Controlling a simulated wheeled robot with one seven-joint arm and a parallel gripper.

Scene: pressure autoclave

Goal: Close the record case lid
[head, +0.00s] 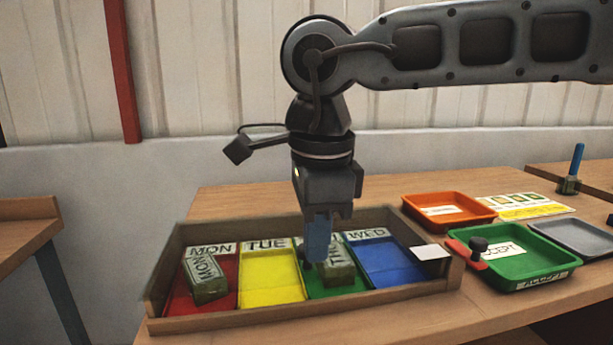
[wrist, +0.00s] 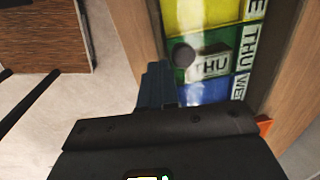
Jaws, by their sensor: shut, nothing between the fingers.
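The wooden case (head: 300,312) stands on the table with its top open. Its coloured compartments are red (head: 227,295), yellow (head: 271,278), green (head: 318,289) and blue (head: 392,267). I cannot make out a separate lid on it. A MON block (head: 205,276) lies in the red compartment and a THU block (head: 340,272) in the green one. My gripper (head: 318,258) points down over the green compartment, shut and empty, beside the THU block. In the wrist view its fingers (wrist: 155,82) show near the case wall (wrist: 134,28); whether they touch anything is unclear.
A small dark round knob (wrist: 183,54) shows by the THU block. A white card (head: 430,252) lies at the case's right edge. To the right are a green ACCEPT tray (head: 545,272), an orange tray (head: 448,224) and a grey tray (head: 580,238). Bare table lies behind the case.

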